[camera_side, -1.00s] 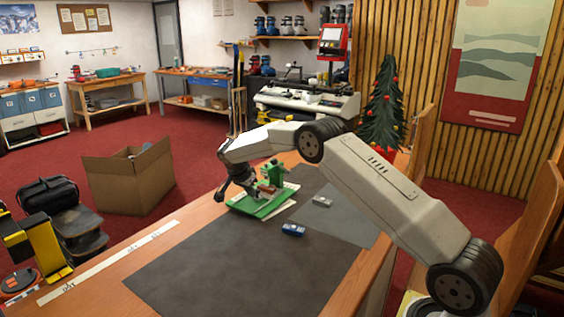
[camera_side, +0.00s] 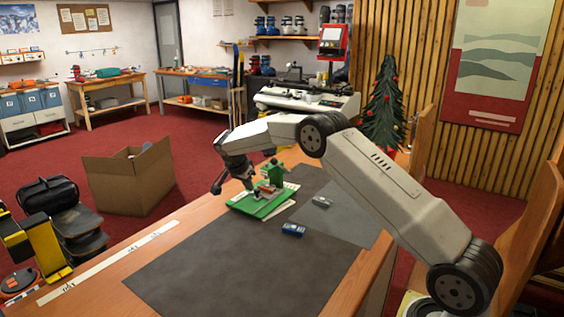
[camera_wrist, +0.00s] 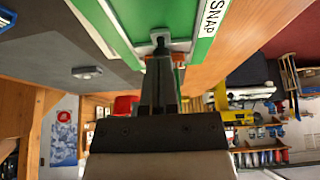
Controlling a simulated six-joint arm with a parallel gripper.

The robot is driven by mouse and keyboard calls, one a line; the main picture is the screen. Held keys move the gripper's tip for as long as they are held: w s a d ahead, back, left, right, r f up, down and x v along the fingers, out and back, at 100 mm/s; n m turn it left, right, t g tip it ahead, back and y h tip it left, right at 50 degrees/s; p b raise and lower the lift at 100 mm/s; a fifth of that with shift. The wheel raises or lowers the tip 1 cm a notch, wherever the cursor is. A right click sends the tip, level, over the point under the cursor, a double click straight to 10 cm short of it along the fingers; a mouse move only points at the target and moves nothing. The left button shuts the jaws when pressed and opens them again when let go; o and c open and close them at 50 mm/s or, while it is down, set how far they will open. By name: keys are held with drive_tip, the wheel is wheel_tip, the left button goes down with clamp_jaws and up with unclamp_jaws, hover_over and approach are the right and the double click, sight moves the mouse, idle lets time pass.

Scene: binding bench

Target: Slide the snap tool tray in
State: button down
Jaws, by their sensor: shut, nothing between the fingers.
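The green snap tool station (camera_side: 258,205) sits at the far left part of the bench, with an upright green block and small reddish and grey parts on it. In the wrist view its green surface (camera_wrist: 145,14) carries a white "SNAP" label (camera_wrist: 213,18). A grey piece (camera_wrist: 176,46), maybe the tray's front or handle, shows at its near edge; I cannot tell how far in the tray is.
A blue object (camera_side: 293,230) and a grey object (camera_side: 322,202) lie on the dark mat (camera_side: 220,265), right of the station. A white ruler strip (camera_side: 105,262) lies along the bench's left edge. A cardboard box (camera_side: 128,180) stands on the floor. The front of the mat is clear.

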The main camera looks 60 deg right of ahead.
drive_tip(key=shift+r, duration=1.7)
drive_tip(key=shift+r, duration=0.2)
drive_tip(key=shift+r, duration=1.8)
